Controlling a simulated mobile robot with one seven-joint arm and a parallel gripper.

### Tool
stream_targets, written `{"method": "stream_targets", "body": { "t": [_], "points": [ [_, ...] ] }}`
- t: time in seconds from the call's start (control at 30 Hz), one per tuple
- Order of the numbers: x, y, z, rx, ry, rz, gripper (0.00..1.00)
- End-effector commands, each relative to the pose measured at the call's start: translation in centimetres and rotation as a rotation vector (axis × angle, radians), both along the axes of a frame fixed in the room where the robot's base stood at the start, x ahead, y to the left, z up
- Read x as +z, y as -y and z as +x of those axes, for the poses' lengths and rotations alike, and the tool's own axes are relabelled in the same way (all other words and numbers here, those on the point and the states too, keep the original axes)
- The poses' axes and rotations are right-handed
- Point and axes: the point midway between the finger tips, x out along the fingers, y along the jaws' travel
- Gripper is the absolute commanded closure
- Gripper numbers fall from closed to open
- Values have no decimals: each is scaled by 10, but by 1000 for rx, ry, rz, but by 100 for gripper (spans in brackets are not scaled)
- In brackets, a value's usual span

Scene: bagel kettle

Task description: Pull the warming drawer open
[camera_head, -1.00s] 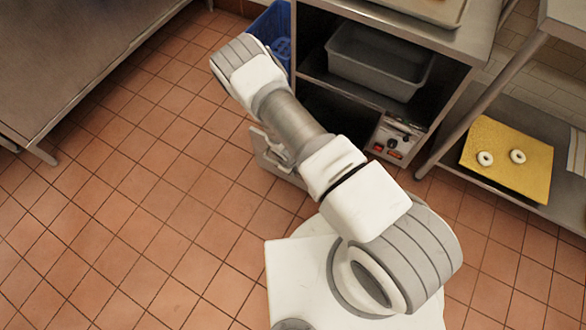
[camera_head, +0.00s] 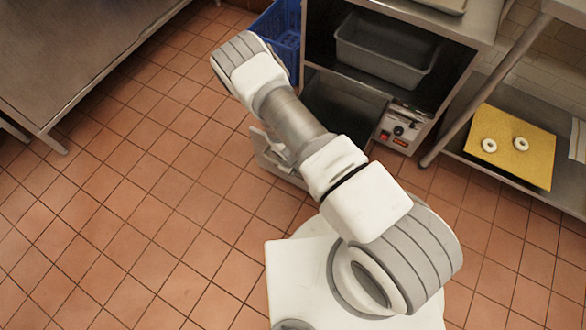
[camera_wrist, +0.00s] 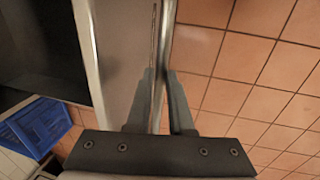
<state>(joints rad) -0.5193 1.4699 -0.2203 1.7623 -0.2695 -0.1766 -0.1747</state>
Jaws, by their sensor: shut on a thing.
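The warming drawer's metal front (camera_wrist: 112,45) fills the left-centre of the wrist view, with its long handle bar (camera_wrist: 167,30) along the edge. My gripper (camera_wrist: 162,80) is shut on the handle, one finger on each side of the bar. In the head view the drawer (camera_head: 268,158) shows as a grey edge beside my arm, standing out from the cabinet. The dark space behind the front (camera_head: 345,105) is partly visible. My arm hides most of the front and my gripper in the head view.
The cabinet's control panel (camera_head: 400,130) is right of the drawer; a grey bin (camera_head: 385,50) sits above. A blue crate (camera_head: 285,30) stands at the cabinet's left. A yellow board (camera_head: 510,150) with two bagels lies on the right shelf. Tiled floor is clear at left.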

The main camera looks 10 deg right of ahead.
Motion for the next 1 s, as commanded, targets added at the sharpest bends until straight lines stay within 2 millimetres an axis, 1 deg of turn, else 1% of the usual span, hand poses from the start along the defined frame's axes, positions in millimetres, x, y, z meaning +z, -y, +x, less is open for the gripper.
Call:
{"method": "stream_targets", "body": {
  "t": [0.33, 0.37, 0.5, 0.83, 0.93, 1.0],
  "points": [
    [-1, -2, 0, 2, 1, 4, 100],
    [-1, -2, 0, 2, 1, 4, 77],
    [-1, -1, 0, 2, 1, 3, 52],
    [2, -1, 0, 0, 1, 1, 50],
    [12, -2, -1, 0, 1, 2, 50],
    [23, -3, -2, 0, 1, 2, 50]
  ]
}}
